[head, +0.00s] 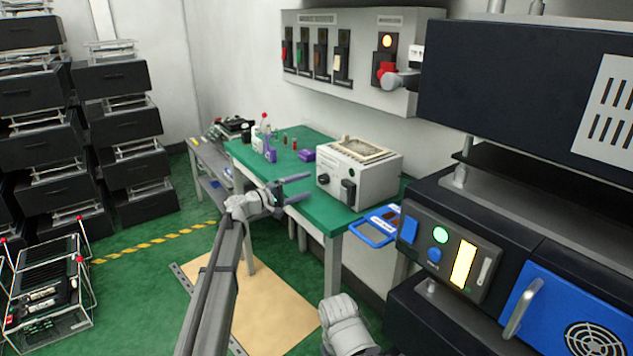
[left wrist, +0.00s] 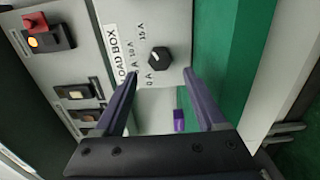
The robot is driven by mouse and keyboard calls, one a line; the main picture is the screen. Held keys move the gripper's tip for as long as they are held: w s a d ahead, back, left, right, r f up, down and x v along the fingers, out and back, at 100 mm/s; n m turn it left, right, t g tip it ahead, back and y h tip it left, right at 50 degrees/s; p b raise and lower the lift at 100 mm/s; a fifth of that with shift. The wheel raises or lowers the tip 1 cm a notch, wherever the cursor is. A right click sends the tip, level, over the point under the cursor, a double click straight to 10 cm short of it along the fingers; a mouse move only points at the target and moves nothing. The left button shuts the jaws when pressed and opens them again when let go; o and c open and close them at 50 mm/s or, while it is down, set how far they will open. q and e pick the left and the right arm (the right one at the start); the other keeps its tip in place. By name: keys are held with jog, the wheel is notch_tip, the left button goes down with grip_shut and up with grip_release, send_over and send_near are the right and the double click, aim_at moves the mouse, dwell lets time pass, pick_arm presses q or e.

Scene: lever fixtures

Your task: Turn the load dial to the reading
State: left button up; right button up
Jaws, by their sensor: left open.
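The load box (head: 362,172) is a pale box on the green table. The pointer is too small to read surely. My left gripper (head: 297,190) is open and empty, apart from the box front. In the left wrist view its fingers (left wrist: 160,75) reach towards the dial, one on each side of it in the picture. My right gripper is not in view.
The green table (head: 255,160) holds small purple and red items at its far end. A wall panel (head: 345,60) with several switches hangs above. Black machines stand at the right, stacked crates at the left.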

aim_at(320, 180)
pick_arm(q)
jog(key=x, duration=0.5)
jog(key=shift+w+d, duration=0.25)
grip_shut()
dwell(0.4)
